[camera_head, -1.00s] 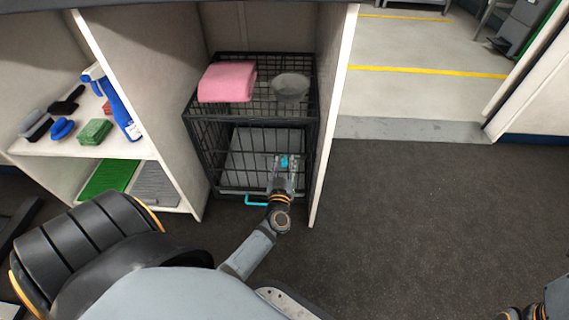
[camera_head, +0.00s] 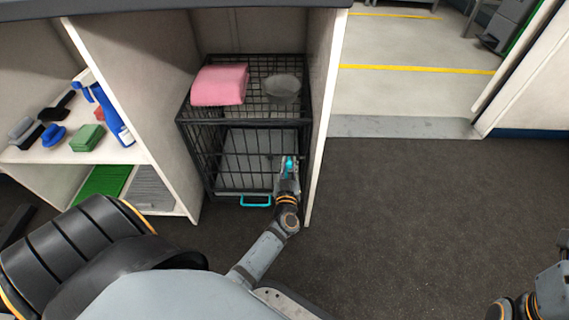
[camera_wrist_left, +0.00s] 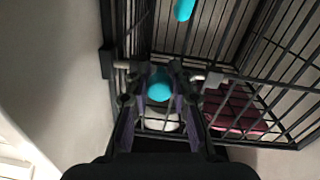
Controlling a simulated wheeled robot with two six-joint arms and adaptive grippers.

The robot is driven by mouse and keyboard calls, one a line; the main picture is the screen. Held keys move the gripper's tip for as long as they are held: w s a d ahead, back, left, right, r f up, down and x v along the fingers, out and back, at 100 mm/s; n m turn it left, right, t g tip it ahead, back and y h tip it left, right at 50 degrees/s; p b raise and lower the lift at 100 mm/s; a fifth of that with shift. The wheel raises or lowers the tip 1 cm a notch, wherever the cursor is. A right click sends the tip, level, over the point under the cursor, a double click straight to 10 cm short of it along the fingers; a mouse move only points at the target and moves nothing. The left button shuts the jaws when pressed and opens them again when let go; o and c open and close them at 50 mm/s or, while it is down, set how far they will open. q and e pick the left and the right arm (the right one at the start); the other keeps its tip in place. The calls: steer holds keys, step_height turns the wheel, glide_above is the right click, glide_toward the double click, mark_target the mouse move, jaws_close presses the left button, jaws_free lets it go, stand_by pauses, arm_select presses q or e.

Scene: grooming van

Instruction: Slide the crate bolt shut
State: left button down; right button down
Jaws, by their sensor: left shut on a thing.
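The black wire crate (camera_head: 215,165) stands in the bay under the counter, its barred door facing me. My left gripper (camera_head: 289,168) is at the right side of the crate front. It is shut on the turquoise bolt knob (camera_wrist_left: 160,86), which shows between the fingertips in the left wrist view. The grey bolt rod (camera_wrist_left: 208,79) runs sideways behind the fingers. One end lies close to a dark bracket (camera_wrist_left: 107,62); I cannot tell whether it is inside it. Only part of my right arm shows, at the lower right of the head view.
A pink towel (camera_head: 219,85) and a grey bowl (camera_head: 283,88) sit on the crate top. A turquoise handle (camera_head: 256,201) sticks out at the crate's bottom front. A white panel (camera_head: 322,130) stands close right of my gripper. Open floor (camera_head: 420,210) lies to the right.

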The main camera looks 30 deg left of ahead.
mark_target(292, 135)
arm_select(q)
steer(key=shift+d, duration=0.1)
steer(key=c, duration=1.1)
jaws_free()
steer(key=shift+w+d, duration=0.1)
steer(key=shift+c, duration=0.2)
step_height(292, 135, up, 10)
steer(key=shift+r, duration=0.1)
